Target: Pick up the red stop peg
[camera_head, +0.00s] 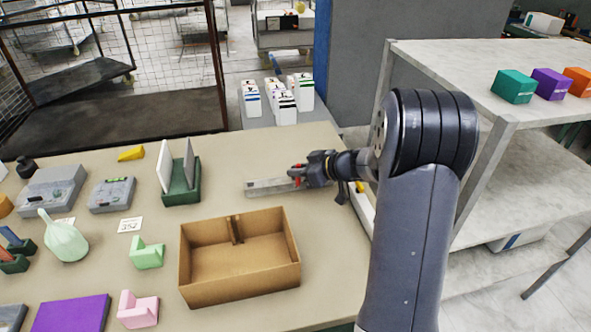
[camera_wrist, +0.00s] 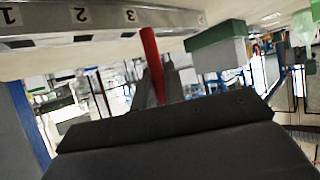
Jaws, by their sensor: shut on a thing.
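The red stop peg (camera_wrist: 151,62) stands out as a slim red rod in the wrist view, its lower part between the dark fingers of my gripper (camera_wrist: 158,84). In the head view my gripper (camera_head: 299,172) is at the right end of a flat grey metal bar (camera_head: 265,187), with a bit of red at its fingertips. My gripper is shut on the peg.
An open cardboard box (camera_head: 240,262) stands in front of the bar. A green holder with upright pale plates (camera_head: 181,185) is to the left. Grey devices, foam pieces and a purple slab (camera_head: 72,314) fill the table's left. A shelf (camera_head: 500,110) stands at right.

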